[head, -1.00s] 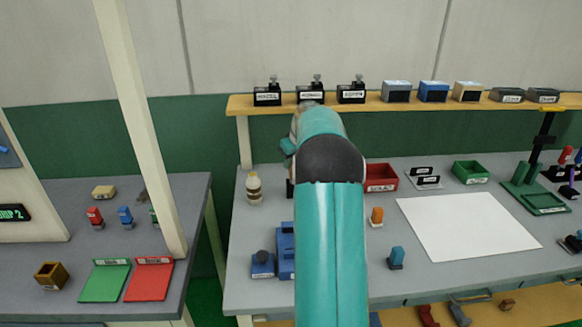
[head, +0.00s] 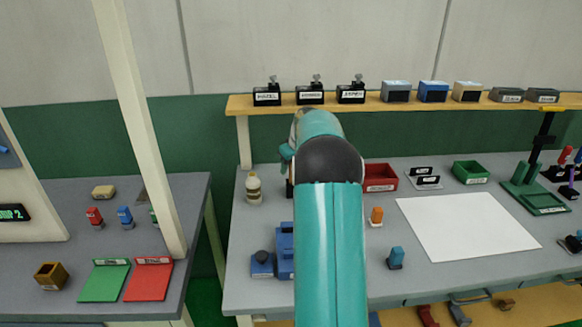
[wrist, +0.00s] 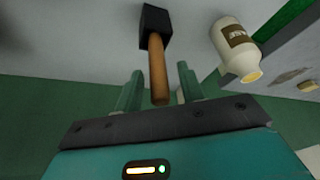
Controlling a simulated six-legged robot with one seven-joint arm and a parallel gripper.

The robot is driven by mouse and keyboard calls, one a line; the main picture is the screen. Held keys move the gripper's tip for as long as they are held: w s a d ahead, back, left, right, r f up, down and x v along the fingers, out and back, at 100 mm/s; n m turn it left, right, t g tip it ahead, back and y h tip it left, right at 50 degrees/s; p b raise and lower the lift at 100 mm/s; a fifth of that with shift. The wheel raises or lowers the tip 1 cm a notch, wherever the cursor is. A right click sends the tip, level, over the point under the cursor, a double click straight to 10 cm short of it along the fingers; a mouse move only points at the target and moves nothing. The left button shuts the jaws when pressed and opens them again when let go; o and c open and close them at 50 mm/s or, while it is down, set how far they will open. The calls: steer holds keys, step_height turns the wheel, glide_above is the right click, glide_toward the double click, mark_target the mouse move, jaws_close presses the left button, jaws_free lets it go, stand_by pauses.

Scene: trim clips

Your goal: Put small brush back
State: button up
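The small brush appears to be the item with a brown wooden handle (wrist: 158,70) in the wrist view. Its far end meets a black block (wrist: 155,24); I cannot tell whether that block is its head or a holder. My gripper (wrist: 160,88) has its two green fingers apart, one on each side of the handle's near end, with gaps showing. In the head view my teal arm hides most of the gripper and the handle. A dark piece (head: 290,188) shows just left of my arm on the bench.
A cream bottle (head: 253,188) stands just left of my gripper; it shows in the wrist view too (wrist: 232,42). Blue blocks (head: 285,262) sit left of my forearm. A red bin (head: 380,178) and white sheet (head: 465,227) lie right. A yellow shelf (head: 375,104) runs behind.

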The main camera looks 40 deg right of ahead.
steer(key=d+v, duration=0.1)
steer(key=v, duration=1.1)
steer(key=s+a+r, duration=0.2)
steer(key=a, duration=0.8)
steer(key=s+a+r, duration=0.2)
steer(key=a+r, duration=0.1)
steer(key=a, duration=0.7)
steer(key=s+a+r, duration=0.1)
steer(key=a+r, duration=0.1)
steer(key=a, duration=0.8)
steer(key=s+a+f+n, duration=0.1)
steer(key=s+a+f, duration=0.3)
steer(key=s+a, duration=0.5)
steer(key=s+a+f+t, duration=0.1)
steer(key=s+a+f, duration=0.2)
steer(key=s+a, duration=0.6)
steer(key=shift+s+f+n+y, duration=0.25)
steer(key=shift+f+n+y, duration=0.05)
steer(key=shift+f+n, duration=0.1)
